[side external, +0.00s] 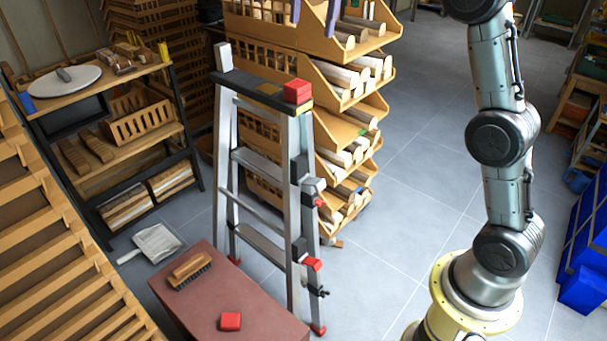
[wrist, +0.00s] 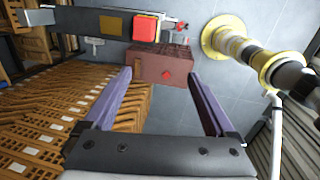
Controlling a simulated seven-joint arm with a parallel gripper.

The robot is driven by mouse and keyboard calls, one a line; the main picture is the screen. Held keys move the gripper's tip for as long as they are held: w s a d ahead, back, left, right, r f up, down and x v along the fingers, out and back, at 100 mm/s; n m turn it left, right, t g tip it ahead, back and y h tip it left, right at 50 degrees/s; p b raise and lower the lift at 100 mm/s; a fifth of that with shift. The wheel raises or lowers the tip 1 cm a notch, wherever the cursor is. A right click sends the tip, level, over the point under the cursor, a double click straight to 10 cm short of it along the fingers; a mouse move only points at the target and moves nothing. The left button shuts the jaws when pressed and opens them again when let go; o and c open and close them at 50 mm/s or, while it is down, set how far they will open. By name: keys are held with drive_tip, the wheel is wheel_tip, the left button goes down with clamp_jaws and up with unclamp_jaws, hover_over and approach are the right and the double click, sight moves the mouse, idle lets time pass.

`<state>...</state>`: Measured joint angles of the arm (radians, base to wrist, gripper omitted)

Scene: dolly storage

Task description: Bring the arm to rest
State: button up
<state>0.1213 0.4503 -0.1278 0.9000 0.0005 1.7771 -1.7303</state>
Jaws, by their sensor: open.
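My arm (side external: 503,140) rises from its yellow base at the right of the side external view and leaves through the top edge. My gripper (wrist: 160,78) shows in the wrist view with its two purple fingers spread wide and nothing between them. In the side external view only the fingertips of my gripper (side external: 312,28) hang in at the top edge, in front of the wood rack. The rest of the gripper is out of that view. The gripper is open, empty and above the ladder and the brown box.
A stepladder (side external: 292,160) carries a red block (side external: 297,91) on its top. Beside it, a brown box (side external: 240,300) holds another red block (side external: 231,321) and a brush (side external: 189,269). A wood rack (side external: 318,62) stands behind. Floor between rack and arm is clear.

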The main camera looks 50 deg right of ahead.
drive_tip(key=s+a+m+t, duration=0.1)
drive_tip(key=s+a+m, duration=0.15)
drive_tip(key=s, duration=0.75)
drive_tip(key=s+a+m+t, duration=0.1)
drive_tip(key=s+a+m, duration=0.15)
drive_tip(key=s, duration=0.75)
drive_tip(key=s+f+m+t, duration=0.1)
drive_tip(key=s+f+m, duration=0.3)
drive_tip(key=f+m, duration=0.2)
drive_tip(key=s+f+m+t, duration=0.1)
drive_tip(key=s+f+m, duration=0.4)
drive_tip(key=f, duration=0.6)
drive_tip(key=shift+s+a+m, duration=0.15)
drive_tip(key=shift+a+m, duration=0.15)
drive_tip(key=shift+m, duration=0.9)
drive_tip(key=shift+r, duration=0.1)
